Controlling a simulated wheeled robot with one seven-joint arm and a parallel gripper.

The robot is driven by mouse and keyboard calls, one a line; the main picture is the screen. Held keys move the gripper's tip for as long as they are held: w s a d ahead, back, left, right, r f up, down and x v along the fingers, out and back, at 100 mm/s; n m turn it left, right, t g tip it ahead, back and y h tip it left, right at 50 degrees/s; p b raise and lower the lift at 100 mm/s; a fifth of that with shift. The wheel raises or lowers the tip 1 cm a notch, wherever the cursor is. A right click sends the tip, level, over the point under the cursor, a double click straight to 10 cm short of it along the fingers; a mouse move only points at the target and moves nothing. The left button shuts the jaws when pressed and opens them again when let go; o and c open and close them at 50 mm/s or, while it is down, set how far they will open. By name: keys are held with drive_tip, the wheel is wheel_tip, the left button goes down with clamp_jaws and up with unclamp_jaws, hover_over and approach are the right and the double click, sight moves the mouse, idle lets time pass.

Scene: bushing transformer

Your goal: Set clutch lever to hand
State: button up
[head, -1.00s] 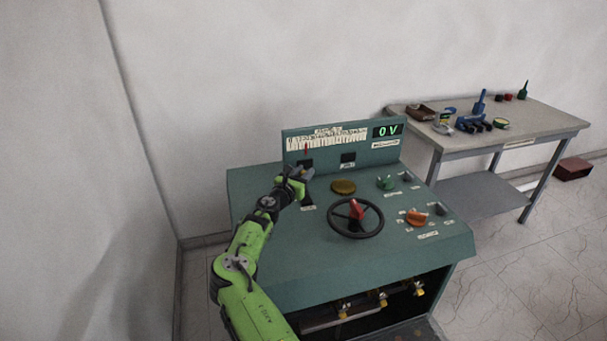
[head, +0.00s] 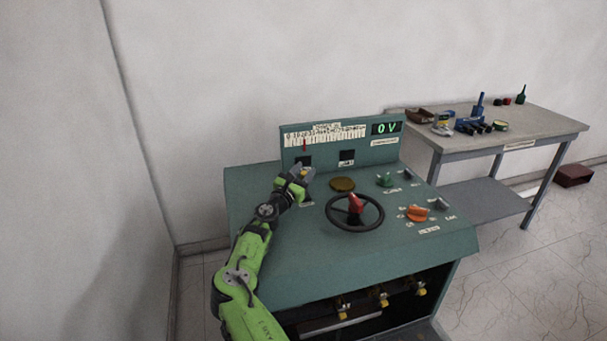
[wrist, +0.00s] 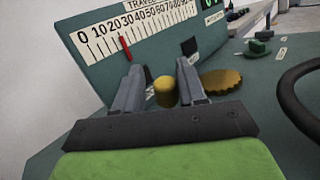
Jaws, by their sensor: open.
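A small yellow knob (wrist: 165,93), which looks like the top of the clutch lever, stands on the left part of the green console (head: 290,255). My gripper (head: 300,177) is over that part of the console, left of the handwheel. In the wrist view its two grey fingers (wrist: 160,80) are apart, with the knob between them in the picture. I cannot tell whether either finger touches it. The lever's lower part and the marks around it are hidden by the gripper.
A black handwheel (head: 380,213) with a red piece at its middle is to the right. A brass disc (head: 342,184), a green knob (head: 385,180) and an orange knob (head: 417,214) are nearby. The upright scale panel (head: 340,150) stands just behind, its display reading 0 V.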

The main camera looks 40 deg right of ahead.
drive_tip(key=shift+o, duration=0.5)
drive_tip(key=p+v, duration=0.1)
drive_tip(key=v, duration=0.6)
drive_tip(key=shift+a+r, duration=0.1)
drive_tip(key=shift+a, duration=0.25)
drive_tip(key=shift+s, duration=0.1)
